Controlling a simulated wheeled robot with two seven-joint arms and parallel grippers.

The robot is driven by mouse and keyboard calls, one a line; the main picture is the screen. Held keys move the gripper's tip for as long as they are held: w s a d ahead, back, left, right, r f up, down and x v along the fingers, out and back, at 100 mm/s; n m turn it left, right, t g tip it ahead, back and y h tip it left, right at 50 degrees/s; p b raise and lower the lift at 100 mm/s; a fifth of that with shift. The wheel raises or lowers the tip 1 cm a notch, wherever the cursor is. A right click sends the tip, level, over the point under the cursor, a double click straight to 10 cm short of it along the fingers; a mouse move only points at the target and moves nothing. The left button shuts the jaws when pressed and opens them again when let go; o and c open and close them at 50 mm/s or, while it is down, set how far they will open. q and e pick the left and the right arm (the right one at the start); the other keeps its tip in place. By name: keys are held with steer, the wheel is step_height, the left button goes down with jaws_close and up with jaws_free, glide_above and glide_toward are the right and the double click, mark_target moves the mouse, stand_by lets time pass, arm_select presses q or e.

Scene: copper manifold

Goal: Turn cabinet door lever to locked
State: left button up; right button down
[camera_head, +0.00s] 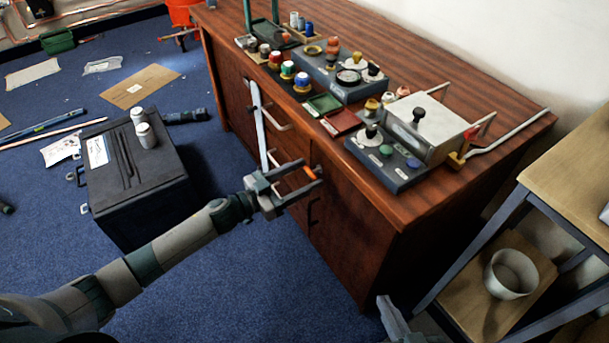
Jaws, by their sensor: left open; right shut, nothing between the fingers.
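The wooden cabinet (345,235) has doors and drawers on its front, with a dark handle (313,212) on a door. My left gripper (305,180) is open in front of the cabinet's upper front. A small orange piece (309,172), possibly the tip of the lever, shows at its fingertips. I cannot tell whether it is touched, or which way the lever points, as the gripper covers that area. A long pale grey bar (260,125) runs down the front to the left of the gripper. My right gripper (384,303) shows only partly at the bottom edge, shut and empty, near the cabinet's lower corner.
The cabinet top holds a grey metal box (428,125), a control panel (380,158) and several knobs and jars. A black case (140,185) stands on the blue carpet at left. A wooden shelf (575,170) with a white bowl (511,273) stands at right.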

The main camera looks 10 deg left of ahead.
arm_select(q)
steer(key=shift+w+d, duration=0.15)
steer(key=shift+d, duration=0.05)
steer(key=shift+c, duration=0.6)
steer(key=c, duration=0.9)
steer(key=shift+c, duration=0.2)
